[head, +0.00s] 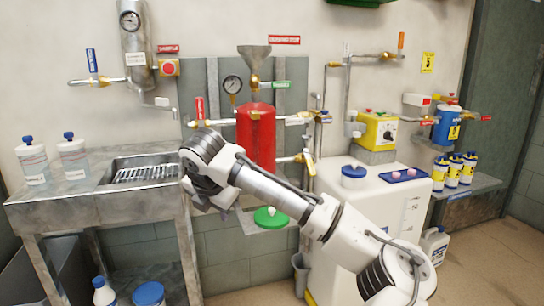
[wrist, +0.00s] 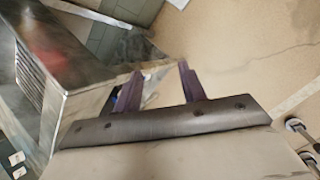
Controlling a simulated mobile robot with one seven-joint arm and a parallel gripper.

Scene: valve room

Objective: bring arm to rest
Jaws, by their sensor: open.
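My arm reaches in from the lower right of the head view, and its end is in front of the right end of the metal sink bench (head: 95,212). My gripper (head: 222,210) points downward there, and its fingers are small and partly hidden in that view. In the wrist view the two dark fingers of my gripper (wrist: 160,70) stand apart with nothing between them. Below them are the floor and the bench's edge.
A red tank (head: 257,135) with a funnel and valves stands behind my arm. A green lid (head: 271,217) is just right of my gripper. A white tank (head: 375,205) stands at the right. Two white bottles (head: 73,155) stand on the bench. Floor (wrist: 230,50) is open below.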

